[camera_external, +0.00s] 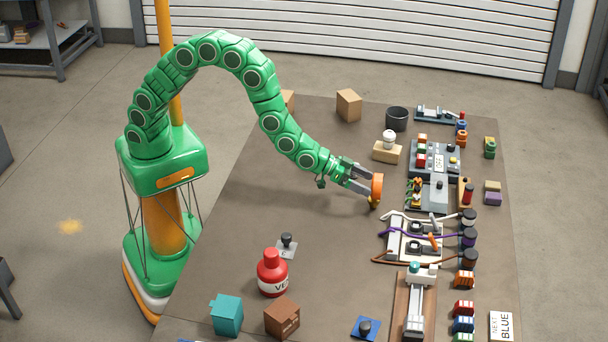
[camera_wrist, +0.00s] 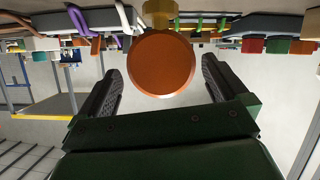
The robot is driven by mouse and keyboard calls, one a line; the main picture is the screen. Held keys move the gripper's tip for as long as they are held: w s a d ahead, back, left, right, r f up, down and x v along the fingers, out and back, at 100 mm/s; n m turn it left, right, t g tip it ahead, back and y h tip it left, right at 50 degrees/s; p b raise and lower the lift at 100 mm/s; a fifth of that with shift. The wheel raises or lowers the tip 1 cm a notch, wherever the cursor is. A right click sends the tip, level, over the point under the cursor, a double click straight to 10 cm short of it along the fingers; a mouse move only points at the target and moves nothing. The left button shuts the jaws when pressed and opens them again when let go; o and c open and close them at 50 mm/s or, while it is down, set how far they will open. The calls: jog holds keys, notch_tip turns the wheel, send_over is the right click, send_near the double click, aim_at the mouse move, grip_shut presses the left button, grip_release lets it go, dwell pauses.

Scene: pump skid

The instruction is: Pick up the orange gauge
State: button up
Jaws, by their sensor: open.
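The orange gauge (camera_external: 377,185) is a round disc on a short yellow-brass stem, upright over the table, left of the grey panel. My gripper (camera_external: 361,182) is open and reaches it from the left, close to the disc. In the wrist view the picture is upside down; the gauge (camera_wrist: 161,63) shows its flat orange face with the brass stem (camera_wrist: 160,12) above it. The two dark fingers of my gripper (camera_wrist: 161,80) stand on either side of the disc, with a visible gap at each side. The foot of the stem is partly hidden.
Right of the gauge stand a grey panel (camera_external: 428,194) with valves and a white board (camera_external: 400,240) with cables. A red bottle (camera_external: 272,275), teal block (camera_external: 227,315) and brown box (camera_external: 282,318) stand at the front left. The table (camera_external: 330,235) left of the gauge is clear.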

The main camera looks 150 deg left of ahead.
aim_at(376, 187)
jog(key=shift+x, duration=2.35)
jog(key=shift+a+r, duration=0.1)
jog(key=shift+r, duration=0.05)
jog(key=c, duration=1.2)
